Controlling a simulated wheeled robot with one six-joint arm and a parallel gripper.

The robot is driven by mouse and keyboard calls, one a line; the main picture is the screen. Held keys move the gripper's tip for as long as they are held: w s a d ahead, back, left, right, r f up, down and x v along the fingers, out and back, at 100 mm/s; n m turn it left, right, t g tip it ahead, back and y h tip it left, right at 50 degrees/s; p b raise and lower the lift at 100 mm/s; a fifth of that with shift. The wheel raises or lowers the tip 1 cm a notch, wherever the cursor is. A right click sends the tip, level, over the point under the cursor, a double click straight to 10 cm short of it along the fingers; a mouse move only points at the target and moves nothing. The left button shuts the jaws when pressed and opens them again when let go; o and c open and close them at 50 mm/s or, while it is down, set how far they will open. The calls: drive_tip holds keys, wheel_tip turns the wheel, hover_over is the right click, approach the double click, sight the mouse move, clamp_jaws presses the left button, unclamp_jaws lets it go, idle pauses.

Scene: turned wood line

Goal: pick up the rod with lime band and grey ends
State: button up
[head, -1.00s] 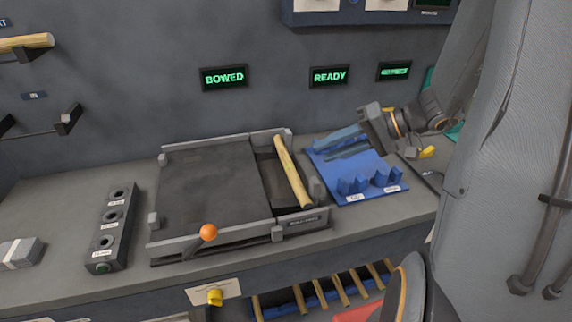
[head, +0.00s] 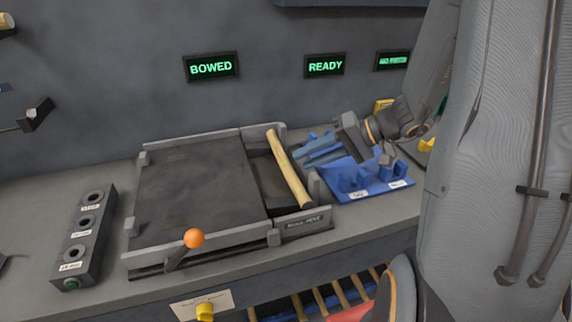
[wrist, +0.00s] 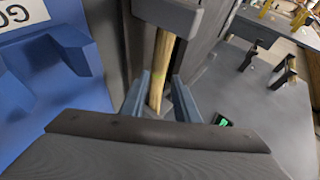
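A pale wooden rod (head: 287,170) lies at a slant in the slot at the right side of a dark grey fixture. A faint lime mark shows on it in the wrist view, where the rod (wrist: 161,62) runs between my fingers; grey ends cannot be made out. My gripper (head: 303,149) is just right of the rod's far half, its blue-grey fingers pointing left. In the wrist view my gripper (wrist: 160,93) is open, one finger either side of the rod, with no visible contact. How far the rod is from the fingertips is unclear.
The fixture (head: 195,190) has raised grey edges and an orange-knobbed lever (head: 194,238). A blue holder (head: 370,185) with upright cradles stands right, under my gripper. A block with several holes (head: 85,235) stands left. Wall displays read BOWED (head: 211,67) and READY (head: 325,66).

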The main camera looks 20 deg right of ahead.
sight(286, 164)
drive_tip(key=shift+p+x, duration=0.85)
drive_tip(key=shift+x, duration=1.6)
drive_tip(key=shift+w, duration=0.1)
clamp_jaws()
